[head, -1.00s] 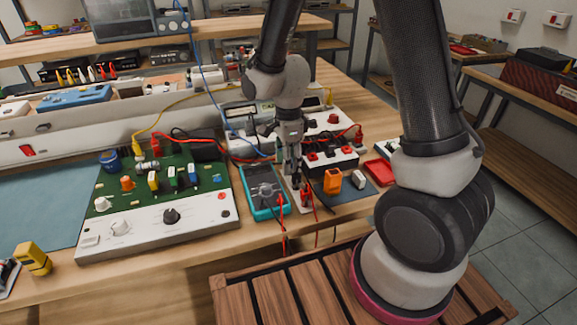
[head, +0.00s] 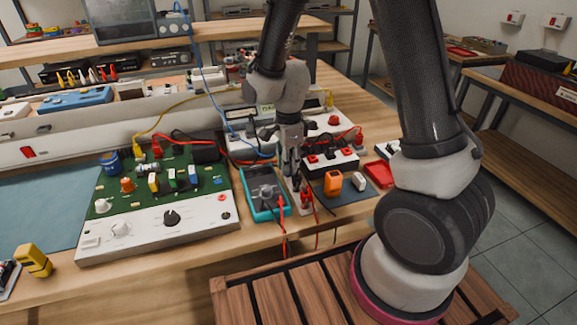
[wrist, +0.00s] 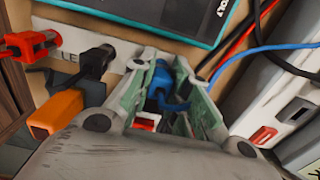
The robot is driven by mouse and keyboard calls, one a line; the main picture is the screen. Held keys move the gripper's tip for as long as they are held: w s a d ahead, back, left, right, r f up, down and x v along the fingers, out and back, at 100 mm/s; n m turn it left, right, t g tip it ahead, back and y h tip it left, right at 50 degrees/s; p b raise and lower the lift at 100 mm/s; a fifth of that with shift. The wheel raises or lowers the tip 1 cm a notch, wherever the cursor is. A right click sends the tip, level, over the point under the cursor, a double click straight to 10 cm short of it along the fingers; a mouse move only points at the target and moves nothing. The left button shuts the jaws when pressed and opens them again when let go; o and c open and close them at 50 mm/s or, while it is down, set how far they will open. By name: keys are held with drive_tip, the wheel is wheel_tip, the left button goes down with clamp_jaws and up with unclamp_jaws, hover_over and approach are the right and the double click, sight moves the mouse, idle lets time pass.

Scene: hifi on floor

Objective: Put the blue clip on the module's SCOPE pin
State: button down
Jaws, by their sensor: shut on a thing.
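My gripper (wrist: 160,88) is shut on the blue clip (wrist: 161,80), which shows between the fingers in the wrist view. In the head view my gripper (head: 291,178) points down at a narrow white strip (wrist: 67,58), just right of the teal multimeter (head: 263,192); the clip is hard to make out there. I cannot tell whether the clip touches the strip. The green circuit module (head: 160,180) with a white front panel lies to the left, several parts and clips on it. I cannot read a SCOPE label.
A red clip (wrist: 30,45) and a black clip (wrist: 97,62) sit on the strip close to my fingers. An orange block (head: 333,183) and a black box with red sockets (head: 330,159) lie right. A blue lead (wrist: 262,49) crosses the wrist view.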

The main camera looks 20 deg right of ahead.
wheel_tip(320, 180, up, 16)
idle(1.5)
drive_tip(key=shift+r, duration=0.1)
